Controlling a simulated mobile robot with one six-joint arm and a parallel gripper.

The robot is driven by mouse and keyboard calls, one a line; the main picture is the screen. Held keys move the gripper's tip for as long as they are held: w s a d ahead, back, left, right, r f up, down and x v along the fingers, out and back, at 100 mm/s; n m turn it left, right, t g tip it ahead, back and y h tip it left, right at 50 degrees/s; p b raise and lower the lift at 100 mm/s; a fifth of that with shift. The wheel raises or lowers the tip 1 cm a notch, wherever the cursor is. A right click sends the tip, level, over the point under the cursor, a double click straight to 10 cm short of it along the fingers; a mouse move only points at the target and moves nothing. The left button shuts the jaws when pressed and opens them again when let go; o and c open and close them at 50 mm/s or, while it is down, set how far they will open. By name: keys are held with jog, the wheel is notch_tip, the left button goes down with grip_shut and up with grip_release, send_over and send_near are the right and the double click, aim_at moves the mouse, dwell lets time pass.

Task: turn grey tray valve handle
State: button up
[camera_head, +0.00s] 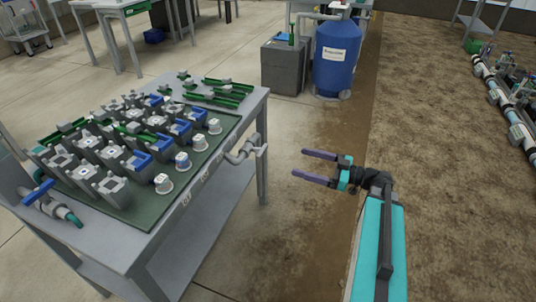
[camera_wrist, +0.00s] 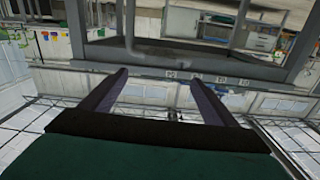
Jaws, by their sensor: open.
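The grey tray valve handle (camera_head: 261,150) shows in the head view at the right side of the metal table, on a short grey pipe elbow (camera_head: 240,155). My gripper (camera_head: 306,164) is to the right of the handle, apart from it, with its two purple fingers pointing left. The fingers are spread and nothing is between them. In the wrist view my gripper (camera_wrist: 165,78) also shows open and empty. I cannot pick out the handle for certain in the wrist view.
The table (camera_head: 232,196) bears a dark green tray (camera_head: 130,222) with several grey and blue blocks and green parts. A blue-handled valve (camera_head: 38,193) is at its near left corner. A blue tank (camera_head: 336,60) and a grey box (camera_head: 284,68) stand behind. Bare soil lies right.

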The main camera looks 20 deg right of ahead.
aim_at(264, 152)
jog(key=shift+a, duration=0.1)
jog(key=shift+x, duration=6.85)
jog(key=shift+f, duration=0.1)
jog(key=c, duration=1.1)
